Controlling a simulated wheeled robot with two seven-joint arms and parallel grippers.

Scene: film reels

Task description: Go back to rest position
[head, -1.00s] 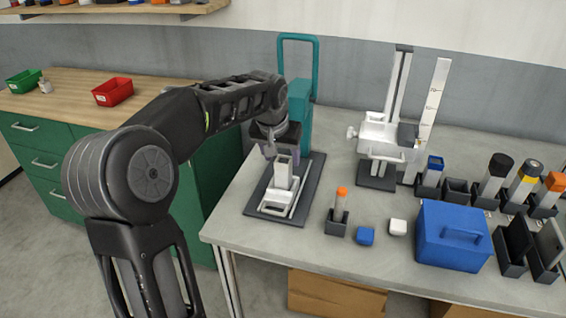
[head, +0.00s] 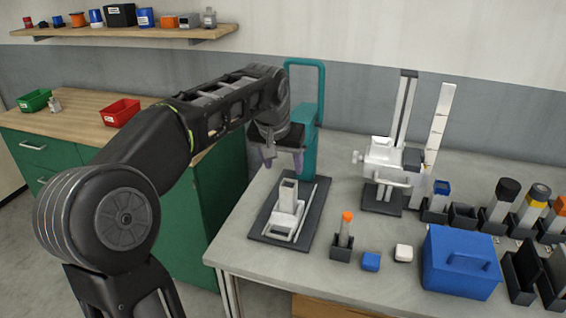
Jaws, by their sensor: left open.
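My left gripper (head: 283,164) is open and empty in the head view. My left arm comes in from the left and arches over the gap between the two benches. My right gripper is not in view.
The grey table (head: 232,245) carries a teal press frame (head: 309,125), a white stand (head: 384,155), an orange-capped tube in a holder (head: 343,240), a blue cube (head: 370,262), a white cube (head: 403,253) and a blue box (head: 461,263). A red bin (head: 121,112) sits on the wooden bench.

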